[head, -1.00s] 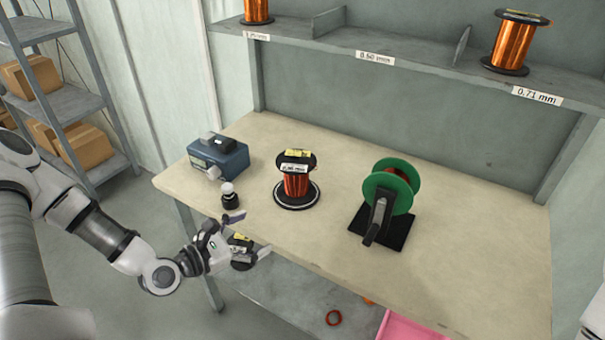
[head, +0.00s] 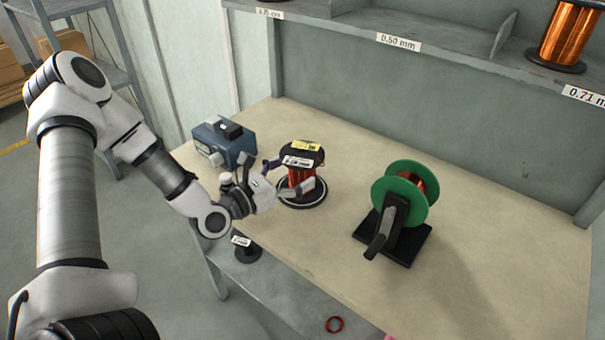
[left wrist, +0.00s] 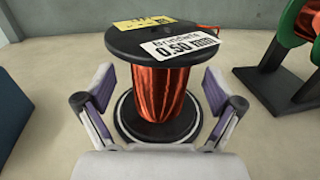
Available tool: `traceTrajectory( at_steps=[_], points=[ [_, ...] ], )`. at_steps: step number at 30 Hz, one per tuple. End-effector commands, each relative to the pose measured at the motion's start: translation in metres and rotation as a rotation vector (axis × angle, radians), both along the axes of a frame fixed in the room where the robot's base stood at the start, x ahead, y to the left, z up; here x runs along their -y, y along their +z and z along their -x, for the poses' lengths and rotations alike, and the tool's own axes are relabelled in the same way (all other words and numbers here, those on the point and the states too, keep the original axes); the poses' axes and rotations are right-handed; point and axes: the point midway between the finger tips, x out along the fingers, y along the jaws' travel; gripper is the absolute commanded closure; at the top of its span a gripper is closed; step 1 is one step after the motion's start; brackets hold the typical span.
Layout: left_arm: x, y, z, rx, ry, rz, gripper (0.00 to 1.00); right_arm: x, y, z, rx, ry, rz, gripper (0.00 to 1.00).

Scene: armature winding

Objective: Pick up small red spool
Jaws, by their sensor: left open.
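The small red spool (head: 293,180) has black flanges and a label reading 0.50 mm. It stands upright on a round black base with a white ring on the workbench. In the left wrist view the spool (left wrist: 160,88) fills the middle, its red wire facing me. My left gripper (head: 293,179) is open, with one finger on each side of the spool's wound middle. In the left wrist view its fingertips (left wrist: 158,88) show gaps to the wire on both sides. My right gripper is not in view.
A green-flanged spool on a black stand (head: 400,205) is to the right. A blue device (head: 224,142) is behind left. The shelf (head: 450,52) above carries an orange spool (head: 571,35).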

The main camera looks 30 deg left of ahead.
Motion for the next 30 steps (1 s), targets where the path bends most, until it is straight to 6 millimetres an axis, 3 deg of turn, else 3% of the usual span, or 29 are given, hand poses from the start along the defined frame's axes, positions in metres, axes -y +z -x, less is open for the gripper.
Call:
traceTrajectory(
  at_steps=[3,10,18,30],
  points=[
    [0.004,-0.001,-0.01,0.001,-0.002,-0.003,0.07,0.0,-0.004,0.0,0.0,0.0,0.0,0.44],
    [0.003,0.0,-0.011,0.0,0.0,0.001,0.07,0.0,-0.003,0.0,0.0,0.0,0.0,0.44],
    [0.003,-0.001,-0.011,0.0,0.0,0.001,1.0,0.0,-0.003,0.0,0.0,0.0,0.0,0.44],
    [0.003,0.008,-0.011,0.005,0.001,0.0,1.0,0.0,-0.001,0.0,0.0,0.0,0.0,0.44]
  ],
)
